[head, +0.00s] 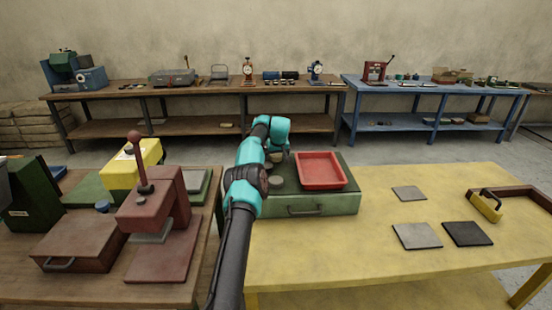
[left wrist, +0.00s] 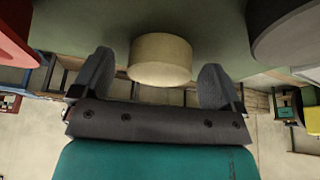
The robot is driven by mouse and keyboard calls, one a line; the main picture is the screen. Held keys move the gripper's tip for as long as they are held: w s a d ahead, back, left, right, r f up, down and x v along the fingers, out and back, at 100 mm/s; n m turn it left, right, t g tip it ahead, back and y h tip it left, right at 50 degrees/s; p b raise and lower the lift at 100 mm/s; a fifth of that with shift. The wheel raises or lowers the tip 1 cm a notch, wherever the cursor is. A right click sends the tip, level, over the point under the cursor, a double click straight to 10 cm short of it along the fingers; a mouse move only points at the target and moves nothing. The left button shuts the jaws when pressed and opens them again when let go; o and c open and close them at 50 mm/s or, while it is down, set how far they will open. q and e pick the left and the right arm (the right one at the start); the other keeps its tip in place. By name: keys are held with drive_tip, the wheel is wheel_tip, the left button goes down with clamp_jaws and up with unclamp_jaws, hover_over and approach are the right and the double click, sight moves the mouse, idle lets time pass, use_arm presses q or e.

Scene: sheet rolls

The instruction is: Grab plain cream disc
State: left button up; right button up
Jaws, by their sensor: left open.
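The plain cream disc (left wrist: 160,58) is a short, thick cylinder on the green top of a box. In the left wrist view it sits between the two dark fingers of my left gripper (left wrist: 156,72). The fingers are spread, with a gap on each side of the disc, so the gripper is open and not closed on it. In the head view my teal left arm reaches over the box and hides much of the gripper. A small pale disc (head: 277,157) shows beside it there. My right gripper is not in view.
A red tray (head: 320,185) lies on the green box (head: 312,204), right of my left arm. A dark grey round thing (left wrist: 290,28) stands close to the gripper. The yellow table (head: 350,245) has grey tiles and clear room. A maroon press (head: 160,215) stands left.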

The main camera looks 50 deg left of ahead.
use_arm(q)
drive_tip(key=shift+c, duration=0.3)
drive_tip(key=c, duration=0.9)
